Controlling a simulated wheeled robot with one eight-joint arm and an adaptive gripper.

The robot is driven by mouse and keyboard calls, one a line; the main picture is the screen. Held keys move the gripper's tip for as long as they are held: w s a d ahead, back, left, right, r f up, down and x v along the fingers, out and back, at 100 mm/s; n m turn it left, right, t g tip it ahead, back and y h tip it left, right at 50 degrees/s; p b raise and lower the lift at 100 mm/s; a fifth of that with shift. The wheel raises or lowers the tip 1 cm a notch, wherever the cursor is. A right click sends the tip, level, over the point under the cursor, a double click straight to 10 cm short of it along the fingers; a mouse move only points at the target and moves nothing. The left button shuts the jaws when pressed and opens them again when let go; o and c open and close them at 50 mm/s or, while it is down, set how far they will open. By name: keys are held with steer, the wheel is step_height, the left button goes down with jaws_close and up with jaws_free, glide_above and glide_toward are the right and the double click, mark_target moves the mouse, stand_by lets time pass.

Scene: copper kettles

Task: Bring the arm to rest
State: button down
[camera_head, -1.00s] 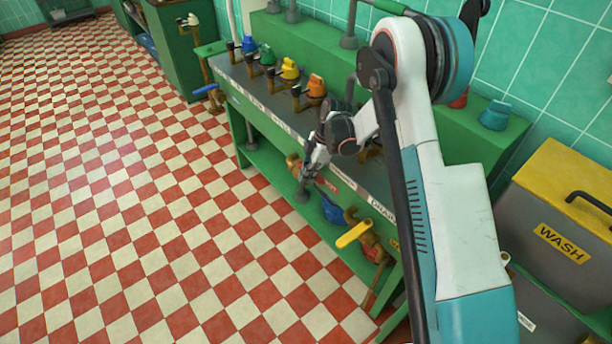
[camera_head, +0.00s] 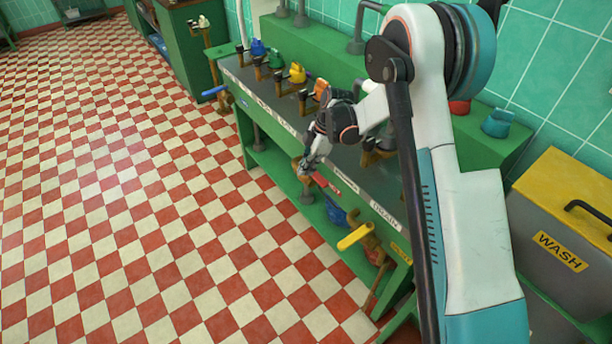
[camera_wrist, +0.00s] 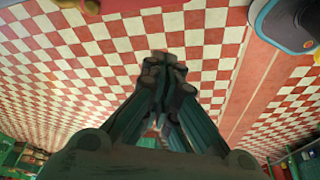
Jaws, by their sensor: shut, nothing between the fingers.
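My gripper (camera_head: 308,167) hangs at the front edge of the green bench in the head view, with its fingers pointing down and nothing in them. In the wrist view my gripper (camera_wrist: 165,72) shows its fingertips together, over the red and cream checked floor. My white and teal arm crosses the right of the head view and hides part of the bench top and its back ledge.
The green bench (camera_head: 262,98) has several coloured knobs along its top, including a yellow one (camera_head: 297,72). Red, blue and yellow handles stick out of its front below my gripper. A grey bin (camera_head: 545,225) marked WASH stands at right. The checked floor (camera_head: 120,200) at left is clear.

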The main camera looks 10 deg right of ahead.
steer(key=shift+p+v, duration=0.4)
steer(key=shift+v, duration=1.5)
steer(key=s+d+r+m+t+h, duration=0.1)
steer(key=s+d+r+m, duration=0.2)
steer(key=r, duration=0.4)
steer(key=s+r+m+t, duration=0.1)
steer(key=s+r+m, duration=0.2)
steer(key=s+r, duration=0.3)
steer(key=s+d+r+m+t+h, duration=0.1)
steer(key=s+d+r+m+t, duration=0.15)
steer(key=r, duration=0.55)
steer(key=s+d+r+m+t+h, duration=0.1)
steer(key=s+m, duration=0.4)
steer(key=s, duration=0.5)
steer(key=s+d+r+m+t, duration=0.2)
steer(key=s+m, duration=0.4)
steer(key=s, duration=0.5)
steer(key=shift+s+d+h, duration=0.2)
steer(key=shift+d+h, duration=0.2)
steer(key=shift+d, duration=0.5)
steer(key=shift+r, duration=0.1)
